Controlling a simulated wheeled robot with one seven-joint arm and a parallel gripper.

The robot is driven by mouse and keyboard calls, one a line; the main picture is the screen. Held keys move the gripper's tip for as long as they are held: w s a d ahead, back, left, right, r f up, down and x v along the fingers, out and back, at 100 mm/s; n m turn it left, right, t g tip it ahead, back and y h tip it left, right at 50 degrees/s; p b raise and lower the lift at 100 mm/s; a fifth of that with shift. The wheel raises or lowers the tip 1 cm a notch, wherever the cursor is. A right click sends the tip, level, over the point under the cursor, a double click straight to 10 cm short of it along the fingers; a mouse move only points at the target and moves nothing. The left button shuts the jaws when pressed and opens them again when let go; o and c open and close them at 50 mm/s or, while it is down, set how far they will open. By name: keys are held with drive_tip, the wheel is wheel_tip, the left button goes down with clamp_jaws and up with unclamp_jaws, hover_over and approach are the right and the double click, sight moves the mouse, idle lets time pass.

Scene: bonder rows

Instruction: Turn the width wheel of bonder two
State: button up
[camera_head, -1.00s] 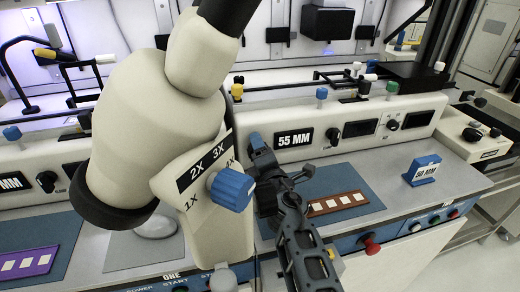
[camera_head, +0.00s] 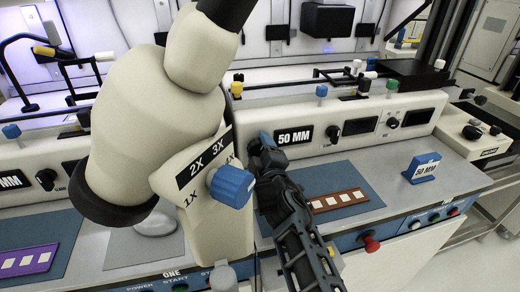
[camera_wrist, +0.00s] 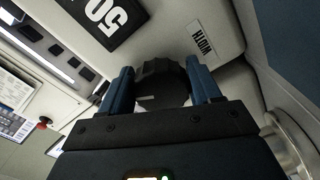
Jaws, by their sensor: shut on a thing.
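My gripper (camera_head: 262,145) reaches to the front panel of the right-hand bonder, just left of its width display (camera_head: 294,136), which reads 50 MM. In the wrist view, my gripper's blue fingers (camera_wrist: 160,95) are shut on the dark round width wheel (camera_wrist: 160,80), one on each side. The word WIDTH is printed on the panel beside it. The wheel is hidden behind my gripper in the head view.
The microscope (camera_head: 150,130) with a blue zoom knob (camera_head: 232,187) stands close left of my arm. A brown strip (camera_head: 340,199) lies on a blue mat (camera_head: 352,178). A red button (camera_head: 371,244) and other controls line the front edge.

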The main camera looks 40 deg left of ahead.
drive_tip(key=shift+f+m, duration=0.15)
drive_tip(key=shift+m, duration=0.25)
drive_tip(key=shift+d, duration=0.1)
drive_tip(key=o, duration=1)
drive_tip(key=p+v, duration=0.3)
drive_tip(key=v, duration=0.3)
drive_tip(key=shift+s+d, duration=0.1)
drive_tip(key=shift+d, duration=0.1)
drive_tip(key=shift+s+d, duration=0.4)
drive_tip(key=shift+s, duration=0.05)
